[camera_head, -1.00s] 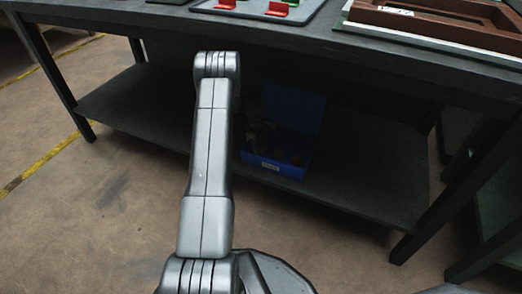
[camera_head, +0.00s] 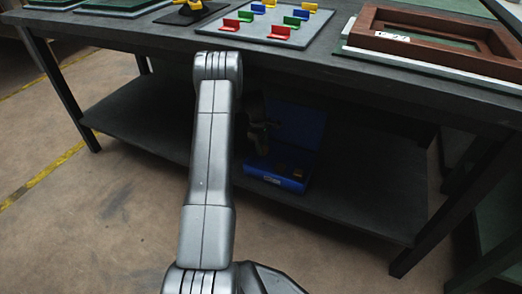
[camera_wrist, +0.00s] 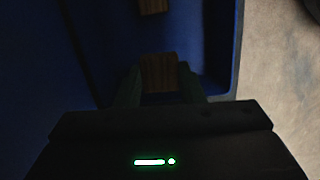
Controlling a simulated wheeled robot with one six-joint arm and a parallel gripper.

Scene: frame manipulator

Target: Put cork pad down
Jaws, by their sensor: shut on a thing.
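My gripper (camera_wrist: 159,84) is shut on a brown cork pad (camera_wrist: 158,68) in the wrist view, with one finger on each side of it. The pad is inside or just above an open blue box (camera_wrist: 222,62); contact with its floor cannot be told. A second brown pad (camera_wrist: 152,6) lies farther up in that view. In the head view the blue box (camera_head: 270,179) stands on the lower shelf with its lid raised. My gripper (camera_head: 258,140) shows dimly at its left, and small brown pieces show inside.
The dark lower shelf (camera_head: 350,200) has free room right of the box. The bench top (camera_head: 150,32) overhangs it. On top are a grey board (camera_head: 275,31) with coloured brackets, a brown frame (camera_head: 430,38) and a yellow item (camera_head: 190,10) on a dark plate.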

